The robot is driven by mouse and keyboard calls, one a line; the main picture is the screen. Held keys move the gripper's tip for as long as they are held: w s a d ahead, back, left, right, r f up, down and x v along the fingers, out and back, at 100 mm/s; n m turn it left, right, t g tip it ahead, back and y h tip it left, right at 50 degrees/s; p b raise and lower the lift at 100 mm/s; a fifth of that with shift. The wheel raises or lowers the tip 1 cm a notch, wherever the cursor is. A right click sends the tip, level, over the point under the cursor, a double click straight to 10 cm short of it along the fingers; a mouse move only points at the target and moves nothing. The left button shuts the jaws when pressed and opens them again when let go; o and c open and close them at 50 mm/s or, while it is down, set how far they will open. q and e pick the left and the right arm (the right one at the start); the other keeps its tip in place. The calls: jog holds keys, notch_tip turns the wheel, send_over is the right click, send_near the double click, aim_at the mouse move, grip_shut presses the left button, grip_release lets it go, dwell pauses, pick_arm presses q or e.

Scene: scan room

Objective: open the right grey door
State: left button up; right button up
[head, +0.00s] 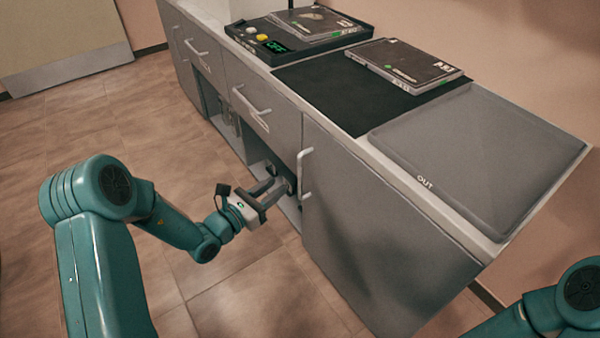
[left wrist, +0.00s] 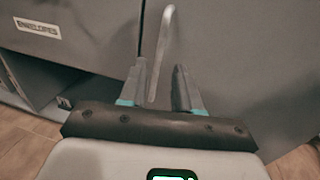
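The right grey door (head: 385,240) is the large panel at the right end of the cabinet and looks closed, flush under the counter. Its pale upright bar handle (head: 304,172) is at the door's left edge. My left gripper (head: 283,186) reaches to the handle from the left. In the left wrist view the handle (left wrist: 164,45) runs down between the two fingers of my left gripper (left wrist: 158,82). The fingers are apart, with gaps visible beside the bar. The door (left wrist: 245,60) fills the right of that view. My right gripper is out of the picture.
Left of the door are a drawer (head: 262,110) with a handle and an open shelf space below. The counter bears a grey OUT mat (head: 480,150), a dark mat (head: 325,85), flat cases and a black device (head: 262,45). Floor in front of the cabinet is clear.

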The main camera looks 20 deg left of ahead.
aim_at(299, 171)
pick_arm(q)
jog(key=b+x, duration=0.2)
jog(key=x, duration=0.6)
jog(key=shift+w+d+f, duration=0.1)
jog(key=shift+w+d, duration=0.15)
jog(key=shift+d, duration=0.1)
jog(key=shift+w+d, duration=0.25)
jog(key=shift+w, duration=0.35)
grip_shut()
